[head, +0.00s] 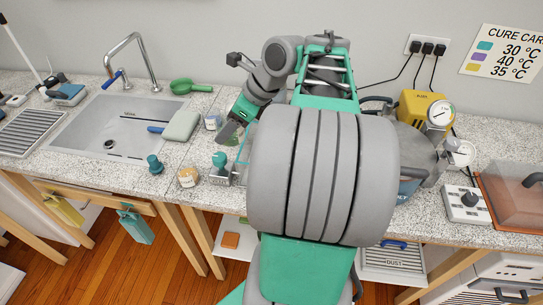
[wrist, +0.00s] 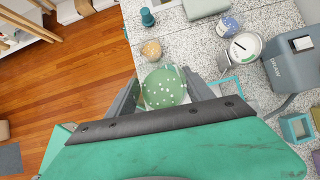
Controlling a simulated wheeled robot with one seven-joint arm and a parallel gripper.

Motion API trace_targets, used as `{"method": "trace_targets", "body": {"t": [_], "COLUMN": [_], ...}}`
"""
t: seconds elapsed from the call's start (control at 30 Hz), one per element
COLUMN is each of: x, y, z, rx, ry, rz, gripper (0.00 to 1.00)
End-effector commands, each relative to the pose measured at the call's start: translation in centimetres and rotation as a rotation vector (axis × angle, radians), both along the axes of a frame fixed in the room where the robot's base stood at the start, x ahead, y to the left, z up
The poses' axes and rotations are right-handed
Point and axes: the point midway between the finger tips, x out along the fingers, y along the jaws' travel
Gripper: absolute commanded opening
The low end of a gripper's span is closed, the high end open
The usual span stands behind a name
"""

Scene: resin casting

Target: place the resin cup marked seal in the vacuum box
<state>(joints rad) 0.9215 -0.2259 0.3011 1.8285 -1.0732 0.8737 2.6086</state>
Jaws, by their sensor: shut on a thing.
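In the wrist view a round cup of green resin with white specks (wrist: 165,88) sits between the two grey fingers of my gripper (wrist: 163,98), which is shut on it. No mark is readable on it, so I cannot tell whether it says seal. In the head view my gripper (head: 228,132) hangs over the counter right of the sink; the held cup is not clear there. I cannot tell for sure which container is the vacuum box. A box with a brown see-through lid (head: 518,195) stands at the far right, and a yellow unit with a gauge (head: 425,106) stands behind my body.
An amber cup (wrist: 152,48) and a teal knobbed piece (wrist: 147,18) stand near the counter's front edge. The sink (head: 115,125) is at left.

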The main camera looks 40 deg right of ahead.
Motion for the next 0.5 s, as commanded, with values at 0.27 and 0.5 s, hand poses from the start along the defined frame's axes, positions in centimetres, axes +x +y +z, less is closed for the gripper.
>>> {"method": "trace_targets", "body": {"t": [0.27, 0.5], "x": [-1.7, -2.9], "y": [-6.3, -10.6], "z": [-3.1, -7.6], "rx": [0.003, 0.002], "ry": [0.003, 0.003], "rz": [-0.001, 0.002], "gripper": [0.28, 0.28]}}
